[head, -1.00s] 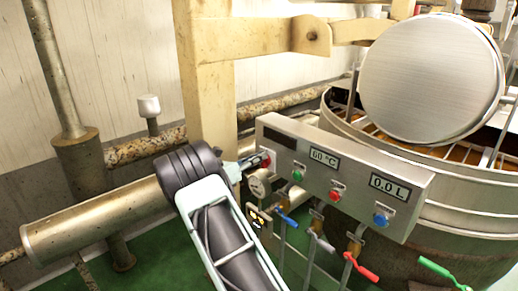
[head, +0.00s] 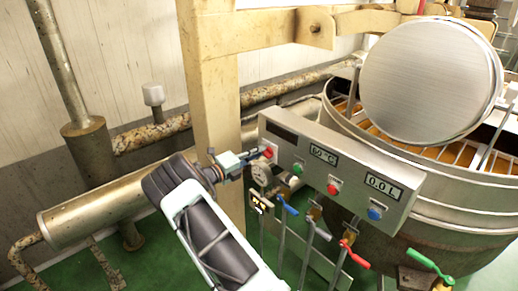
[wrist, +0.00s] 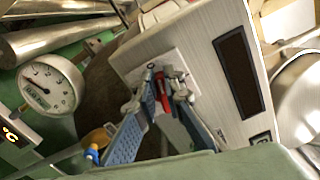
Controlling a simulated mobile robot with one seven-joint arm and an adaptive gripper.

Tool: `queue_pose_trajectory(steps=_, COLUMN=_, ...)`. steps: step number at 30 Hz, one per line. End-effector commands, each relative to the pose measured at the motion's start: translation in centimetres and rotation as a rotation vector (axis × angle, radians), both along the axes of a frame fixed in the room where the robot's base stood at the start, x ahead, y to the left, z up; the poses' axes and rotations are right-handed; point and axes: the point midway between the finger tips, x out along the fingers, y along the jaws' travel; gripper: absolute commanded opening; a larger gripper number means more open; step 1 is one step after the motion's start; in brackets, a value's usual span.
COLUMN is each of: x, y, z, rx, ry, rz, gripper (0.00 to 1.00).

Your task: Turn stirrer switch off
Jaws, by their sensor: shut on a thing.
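The stirrer switch appears to be the small red lever (wrist: 162,94) on a white plate at the end of the grey control box (head: 385,178). In the head view the red lever (head: 269,152) sits at the box's left end, below a dark blank display. My gripper (wrist: 166,84) is at this plate, its two fingers closed in on either side of the red lever and shut on it. The head view shows my gripper (head: 259,154) reaching the box's left end from the left. The fingers partly hide the lever, and its exact on or off position is unclear.
Green (head: 296,169), red (head: 333,189) and blue (head: 375,213) knobs line the box. A round gauge (wrist: 48,88) is close beside my gripper. Coloured valve handles stand below, including a blue one (head: 287,205). A beige post (head: 214,105) and the kettle (head: 455,215) flank the box.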

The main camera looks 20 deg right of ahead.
Motion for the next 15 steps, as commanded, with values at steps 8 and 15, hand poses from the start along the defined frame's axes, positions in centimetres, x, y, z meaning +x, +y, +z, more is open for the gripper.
queue_pose_trajectory(steps=8, x=0.05, y=0.04, z=-0.35, rx=-0.060, ry=0.167, rz=0.000, gripper=0.00)
queue_pose_trajectory(steps=15, x=0.05, y=0.02, z=-0.52, rx=-0.086, ry=0.240, rz=0.000, gripper=0.00)
